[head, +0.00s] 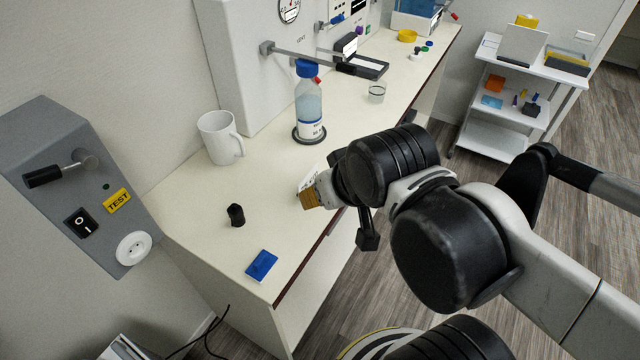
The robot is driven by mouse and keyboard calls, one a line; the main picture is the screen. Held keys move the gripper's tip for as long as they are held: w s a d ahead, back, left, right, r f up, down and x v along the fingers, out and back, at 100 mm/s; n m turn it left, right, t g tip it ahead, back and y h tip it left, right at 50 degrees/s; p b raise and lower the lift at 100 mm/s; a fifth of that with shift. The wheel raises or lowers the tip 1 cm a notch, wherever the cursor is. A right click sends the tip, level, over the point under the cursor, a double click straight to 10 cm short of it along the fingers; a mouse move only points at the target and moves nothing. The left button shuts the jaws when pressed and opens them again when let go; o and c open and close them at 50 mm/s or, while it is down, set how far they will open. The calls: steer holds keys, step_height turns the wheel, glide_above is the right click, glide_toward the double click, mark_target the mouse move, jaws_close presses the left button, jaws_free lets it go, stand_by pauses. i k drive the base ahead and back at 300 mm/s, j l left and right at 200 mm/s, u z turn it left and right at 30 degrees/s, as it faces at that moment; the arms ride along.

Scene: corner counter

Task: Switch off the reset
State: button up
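A grey control box (70,185) hangs on the wall at the left. It carries a black rocker switch (81,223) marked O and I, a yellow label (117,201) reading TEST, a small dark green light (106,186), a white round socket (133,247) and a black-handled lever (60,172). No label reading "reset" is legible. Which side of the rocker is pressed is too small to tell. My gripper (367,236) is mostly hidden by my wrist; a black finger-like part shows below it, over the counter's front edge. It is well right of the box and touches no switch.
The counter (200,205) holds a white mug (220,138), a blue-capped bottle (310,107), a small black knob (236,215), a blue block (261,265) and a brown item (312,196) partly behind my wrist. A wall panel (245,60) stands behind; a white shelf cart (500,95) is right.

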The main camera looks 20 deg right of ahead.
mark_target(81, 222)
steer(key=k+u, duration=0.1)
steer(key=u, duration=0.65)
steer(key=k+u, duration=0.15)
steer(key=u, duration=0.25)
